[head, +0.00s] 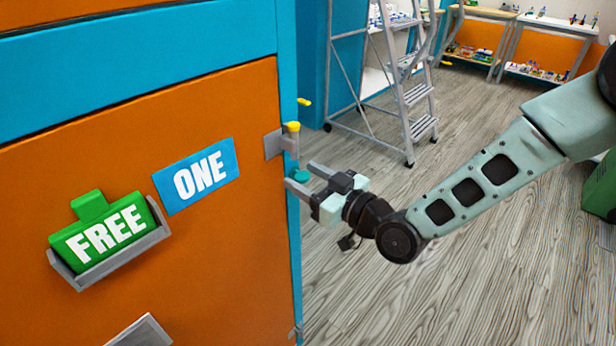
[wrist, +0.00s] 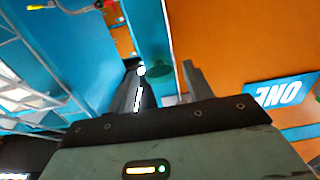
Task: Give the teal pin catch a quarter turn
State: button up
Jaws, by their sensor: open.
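The teal pin catch (head: 300,174) is a small round knob at the right edge of the orange locker door, just below a grey bracket. My gripper (head: 301,177) is open, with one finger on either side of the catch in the head view. In the wrist view the catch (wrist: 172,99) shows dimly between the two fingers (wrist: 165,92). I cannot tell whether either finger touches it. My gripper appears to hold nothing shut between its jaws.
The orange locker door (head: 220,260) carries a blue ONE sign (head: 196,176) and a green FREE tag (head: 104,232) in a grey holder. A yellow-topped pin (head: 292,128) stands at the grey bracket (head: 274,144). A step ladder (head: 408,95) stands behind. Wooden floor (head: 480,270) is open at right.

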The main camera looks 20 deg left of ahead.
jog(key=shift+c, duration=0.3)
jog(key=c, duration=0.9)
